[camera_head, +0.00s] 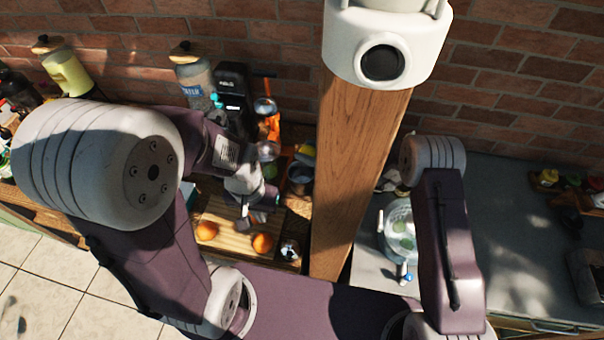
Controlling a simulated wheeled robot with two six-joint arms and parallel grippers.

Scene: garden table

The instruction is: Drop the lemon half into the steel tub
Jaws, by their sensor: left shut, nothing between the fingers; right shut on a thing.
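My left gripper (247,221) points down over a wooden cutting board (224,240) and looks shut and empty. Two orange round fruits lie on the board, one (206,231) to its left and one (262,243) to its lower right. A round metal container (300,178), possibly the steel tub, stands behind the board beside the wooden post. I cannot make out the lemon half. A small yellow thing (307,150) behind the container is too small to identify. My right arm rises on the right, but its fingers do not show; the post may hide them.
A wood-grained post (360,170) blocks the middle of the view. A glass bowl (400,230) with green contents stands on the grey counter right of it. Jars and bottles (190,75) line the brick wall. The grey counter (515,240) has free room at right.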

